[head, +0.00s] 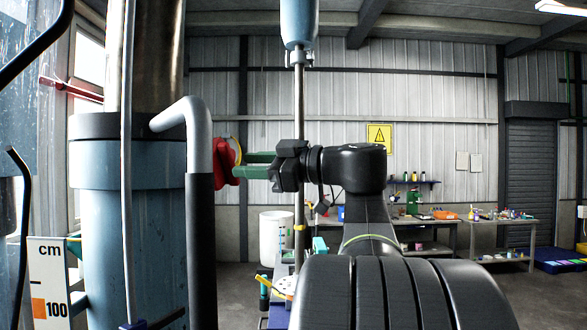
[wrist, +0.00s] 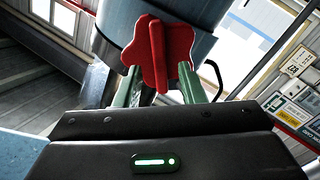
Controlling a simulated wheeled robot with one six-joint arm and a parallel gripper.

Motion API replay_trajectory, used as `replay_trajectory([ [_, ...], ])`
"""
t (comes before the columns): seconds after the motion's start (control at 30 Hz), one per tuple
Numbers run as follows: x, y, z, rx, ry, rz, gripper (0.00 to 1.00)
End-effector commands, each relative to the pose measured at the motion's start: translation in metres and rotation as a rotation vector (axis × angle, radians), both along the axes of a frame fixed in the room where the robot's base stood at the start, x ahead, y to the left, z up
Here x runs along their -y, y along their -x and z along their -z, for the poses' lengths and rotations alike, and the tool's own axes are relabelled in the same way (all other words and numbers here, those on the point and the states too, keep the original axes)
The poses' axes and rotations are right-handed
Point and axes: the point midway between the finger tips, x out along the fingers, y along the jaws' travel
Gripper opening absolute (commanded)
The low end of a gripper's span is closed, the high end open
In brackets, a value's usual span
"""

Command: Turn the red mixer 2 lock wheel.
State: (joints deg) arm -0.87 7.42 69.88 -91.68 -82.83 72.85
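The red lock wheel (head: 224,160) sits on the side of the blue-grey column (head: 130,230), partly hidden behind a grey bent pipe in the head view. In the wrist view the lobed red wheel (wrist: 157,50) has a raised ridge down its middle. My gripper (head: 247,165) points left at the wheel, its green fingertips right at its edge. In the wrist view the fingers of my gripper (wrist: 158,80) stand apart, one on each side of the ridge, with gaps visible. I cannot tell whether the tips touch the wheel.
The grey bent pipe (head: 200,150) runs down close to the wheel. A thin vertical rod (head: 299,110) hangs near my gripper. A white barrel (head: 276,238) and workbenches (head: 500,225) stand behind.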

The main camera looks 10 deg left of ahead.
Motion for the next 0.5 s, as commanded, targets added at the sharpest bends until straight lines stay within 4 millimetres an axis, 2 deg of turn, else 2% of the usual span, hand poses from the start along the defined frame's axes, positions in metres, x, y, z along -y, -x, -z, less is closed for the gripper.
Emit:
replay_trajectory([
  [0.1, 0.023, 0.001, 0.002, 0.001, -0.001, 0.005, 0.36],
  [0.5, 0.088, 0.01, 0.002, 0.0, 0.0, 0.004, 0.36],
])
